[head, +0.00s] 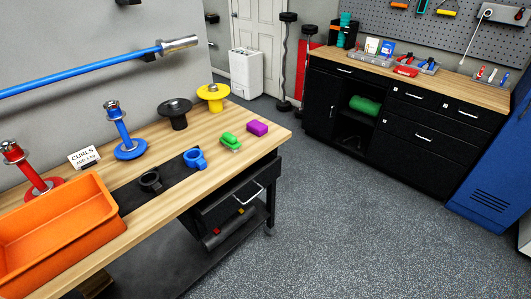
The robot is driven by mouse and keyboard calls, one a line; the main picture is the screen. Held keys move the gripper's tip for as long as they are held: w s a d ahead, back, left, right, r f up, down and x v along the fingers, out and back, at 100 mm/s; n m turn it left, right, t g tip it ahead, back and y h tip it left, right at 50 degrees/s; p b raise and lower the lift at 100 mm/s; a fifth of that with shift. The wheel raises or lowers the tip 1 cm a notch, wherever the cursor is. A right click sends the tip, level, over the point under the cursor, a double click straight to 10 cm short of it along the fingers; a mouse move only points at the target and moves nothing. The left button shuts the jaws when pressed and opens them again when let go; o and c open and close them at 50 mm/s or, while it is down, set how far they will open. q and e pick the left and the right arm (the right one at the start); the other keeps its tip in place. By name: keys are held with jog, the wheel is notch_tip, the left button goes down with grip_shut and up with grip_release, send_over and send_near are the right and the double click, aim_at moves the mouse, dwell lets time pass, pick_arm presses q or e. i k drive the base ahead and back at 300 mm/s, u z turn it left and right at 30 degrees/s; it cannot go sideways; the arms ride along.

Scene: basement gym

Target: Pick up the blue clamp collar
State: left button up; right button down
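The blue clamp collar (195,158) lies on a black mat (171,173) on the wooden workbench. A black clamp collar (151,181) lies on the same mat, to its left and nearer the front. Nothing covers the blue collar. Neither of my grippers shows in the head view.
An orange bin (60,229) fills the bench's near left. Red (39,187), blue (130,148), black (175,115) and yellow (214,97) stands line the back, with a small white sign (84,157). A blue bar (90,74) runs along the wall. Open floor (350,215) lies right.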

aim_at(199, 162)
jog(key=z, duration=1.1)
jog(key=i, duration=3.35)
jog(key=u, duration=3.1)
